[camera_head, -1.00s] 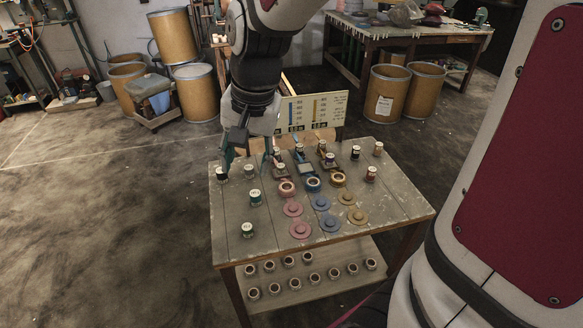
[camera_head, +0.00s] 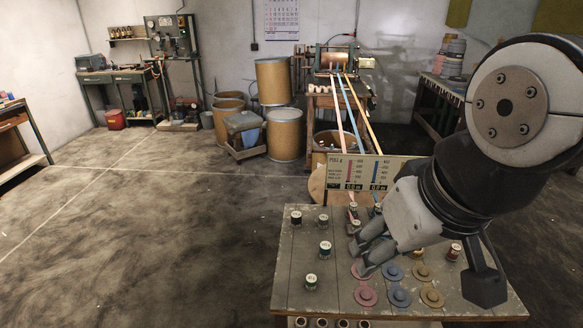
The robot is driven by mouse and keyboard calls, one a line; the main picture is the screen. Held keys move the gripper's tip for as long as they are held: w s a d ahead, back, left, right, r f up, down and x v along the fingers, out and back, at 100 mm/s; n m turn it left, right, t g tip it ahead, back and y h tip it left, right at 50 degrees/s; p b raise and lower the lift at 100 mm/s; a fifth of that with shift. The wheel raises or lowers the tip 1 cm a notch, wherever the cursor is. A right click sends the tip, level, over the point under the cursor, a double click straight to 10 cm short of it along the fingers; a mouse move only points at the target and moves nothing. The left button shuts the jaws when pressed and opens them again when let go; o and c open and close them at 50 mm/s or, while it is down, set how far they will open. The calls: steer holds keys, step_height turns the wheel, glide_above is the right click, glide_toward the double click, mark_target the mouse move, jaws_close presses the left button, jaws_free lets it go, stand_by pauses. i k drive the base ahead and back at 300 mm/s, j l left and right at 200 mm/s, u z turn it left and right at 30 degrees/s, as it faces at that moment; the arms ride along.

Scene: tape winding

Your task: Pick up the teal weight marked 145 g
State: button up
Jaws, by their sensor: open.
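Two teal-labelled weights with white tops stand upright on the left part of the worktable (camera_head: 345,205). One teal weight (camera_head: 311,282) is near the front left edge, and the other teal weight (camera_head: 326,248) is a little farther back. Their gram markings are too small to read, so I cannot tell which is 145 g. My gripper (camera_head: 362,252) is open above the middle of the table, to the right of both weights, and apart from them. It holds nothing that I can see, and it covers part of the table behind it.
Dark weights (camera_head: 296,217) stand at the back left. Pink (camera_head: 365,296), blue (camera_head: 399,297) and yellow (camera_head: 432,297) discs lie at the front. A gauge board (camera_head: 370,172) stands behind, with coloured tapes running to a winder (camera_head: 337,60). The floor at left is clear.

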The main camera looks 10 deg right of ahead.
mark_target(326, 247)
steer(key=i+l+z, duration=0.1)
steer(key=k+j+z, duration=0.1)
steer(key=j+u, duration=0.25)
steer(key=k+j+u, duration=0.15)
steer(key=j, duration=0.15)
steer(key=k+j+u, duration=0.1)
steer(key=j, duration=0.2)
steer(key=k+j+u, duration=0.15)
steer(key=j, duration=0.2)
steer(key=i, duration=0.05)
